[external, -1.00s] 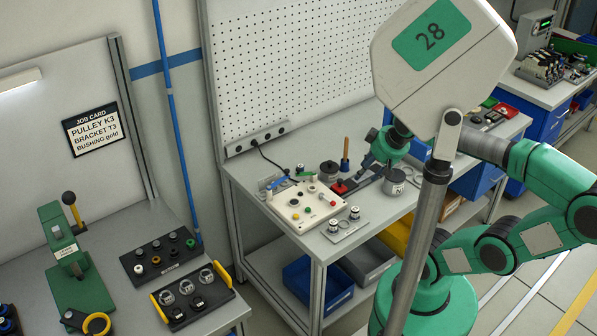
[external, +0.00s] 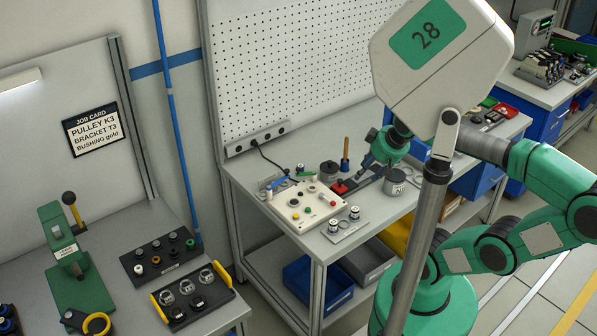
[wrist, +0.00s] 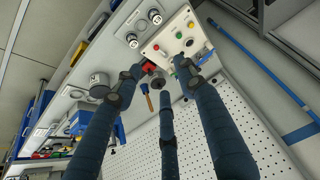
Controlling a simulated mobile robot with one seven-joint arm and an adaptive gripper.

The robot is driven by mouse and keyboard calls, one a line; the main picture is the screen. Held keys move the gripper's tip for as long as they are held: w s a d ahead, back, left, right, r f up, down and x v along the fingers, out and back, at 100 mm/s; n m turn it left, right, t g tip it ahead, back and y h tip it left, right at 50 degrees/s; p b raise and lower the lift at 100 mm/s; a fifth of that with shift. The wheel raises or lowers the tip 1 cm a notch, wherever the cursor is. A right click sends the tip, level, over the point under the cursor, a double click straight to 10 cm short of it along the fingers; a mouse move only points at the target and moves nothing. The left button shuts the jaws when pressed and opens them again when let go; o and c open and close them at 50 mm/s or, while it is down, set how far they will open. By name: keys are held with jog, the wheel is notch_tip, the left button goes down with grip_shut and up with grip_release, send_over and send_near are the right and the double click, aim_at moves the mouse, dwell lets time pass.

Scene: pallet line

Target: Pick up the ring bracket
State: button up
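A dark tray (external: 184,312) with yellow handles, on the left bench, holds several small parts. I cannot tell which part is the named ring bracket. My gripper (external: 366,164) is far to the right, over the middle bench, partly hidden by my own arm. In the wrist view my gripper (wrist: 161,80) has its three blue fingers spread, with nothing held between them. The tray does not show in the wrist view.
A white control box (external: 304,206) with coloured buttons and a grey cylinder (external: 395,182) stand near my gripper. The job card (external: 95,129) reads PULLEY K3, BRACKET T3, BUSHING gold.

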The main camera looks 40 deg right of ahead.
jog(key=c, duration=0.5)
jog(key=shift+c, duration=0.2)
jog(key=w+a+f+m+g+y+p, duration=0.15)
jog(key=w+a+m, duration=0.25)
jog(key=w+a, duration=0.55)
jog(key=w+a+f+m+g+y+p, duration=0.1)
jog(key=w+a+m+y+p, duration=0.15)
jog(key=w+a+m, duration=0.65)
jog(key=a+f+m+g+p, duration=0.1)
jog(key=a+f+m+p, duration=0.1)
jog(key=a+f, duration=0.5)
jog(key=a+f+m+g+p, duration=0.2)
jog(key=a+f, duration=0.6)
jog(key=a, duration=1.1)
jog(key=shift+w+a+f+m, duration=0.15)
jog(key=shift+w+a+m, duration=0.15)
jog(key=shift+m, duration=0.2)
